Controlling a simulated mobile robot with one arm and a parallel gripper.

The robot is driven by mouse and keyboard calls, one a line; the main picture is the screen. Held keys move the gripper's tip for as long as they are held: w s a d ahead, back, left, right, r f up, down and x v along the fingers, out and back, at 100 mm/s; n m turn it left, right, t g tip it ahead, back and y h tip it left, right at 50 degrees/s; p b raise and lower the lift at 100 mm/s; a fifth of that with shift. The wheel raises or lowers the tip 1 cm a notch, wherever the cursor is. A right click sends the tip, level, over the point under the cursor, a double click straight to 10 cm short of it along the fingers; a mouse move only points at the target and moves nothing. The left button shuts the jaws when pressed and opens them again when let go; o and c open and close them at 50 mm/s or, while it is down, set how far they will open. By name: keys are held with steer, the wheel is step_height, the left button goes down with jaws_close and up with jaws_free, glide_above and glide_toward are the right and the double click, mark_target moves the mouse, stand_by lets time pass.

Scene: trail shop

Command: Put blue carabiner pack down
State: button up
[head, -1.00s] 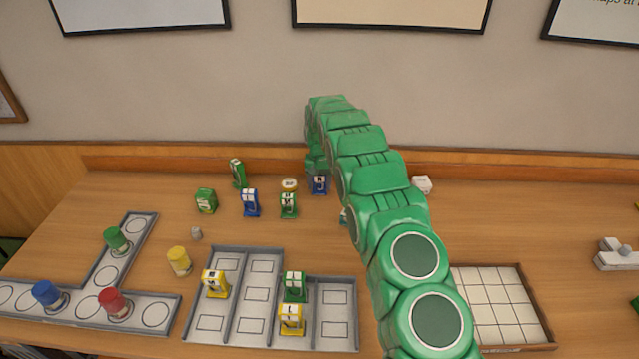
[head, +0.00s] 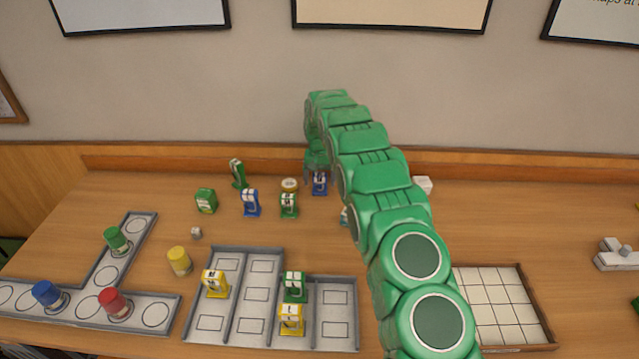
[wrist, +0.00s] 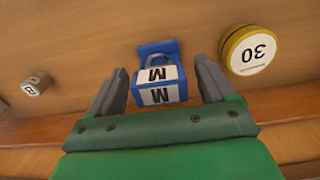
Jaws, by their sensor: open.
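The blue carabiner pack (head: 319,185) stands upright on the wooden table near the back ledge. In the wrist view the same pack (wrist: 160,93), with a white label marked M, sits between my fingers with a gap on each side. My gripper (head: 318,168) is above and around the pack's top, and its open fingers also show in the wrist view (wrist: 162,68). A second blue pack (head: 250,203) stands to the left, among green packs (head: 289,205). My arm covers part of the table to the right.
A round yellow tin marked 30 (wrist: 248,50) stands close beside one finger. A white block (head: 423,185) lies to the right. A grey divided tray (head: 230,318) with yellow and green packs, an L-shaped tray (head: 75,308) and a gridded tray (head: 541,325) are nearer the front.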

step_height(320, 180, up, 9)
steer(key=shift+r, duration=0.55)
steer(key=shift+s+d+r, duration=0.15)
steer(key=shift+d+r, duration=0.05)
steer(key=shift+r, duration=0.1)
steer(key=s+d+r, duration=0.4)
steer(key=s+r, duration=0.2)
steer(key=s, duration=0.3)
steer(key=s+d+r+g, duration=0.1)
steer(key=s+d+r, duration=0.45)
steer(key=s, duration=0.25)
steer(key=s+d+r, duration=0.4)
steer(key=s+r, duration=0.2)
steer(key=s, duration=0.3)
steer(key=s+d+f, duration=0.1)
steer(key=s+d, duration=0.1)
steer(key=s, duration=1.6)
steer(key=s+d+f, duration=0.2)
steer(key=s+d, duration=0.1)
steer(key=s, duration=1.5)
steer(key=shift+s+g, duration=0.35)
steer(key=shift+g, duration=0.05)
steer(key=shift+a, duration=0.1)
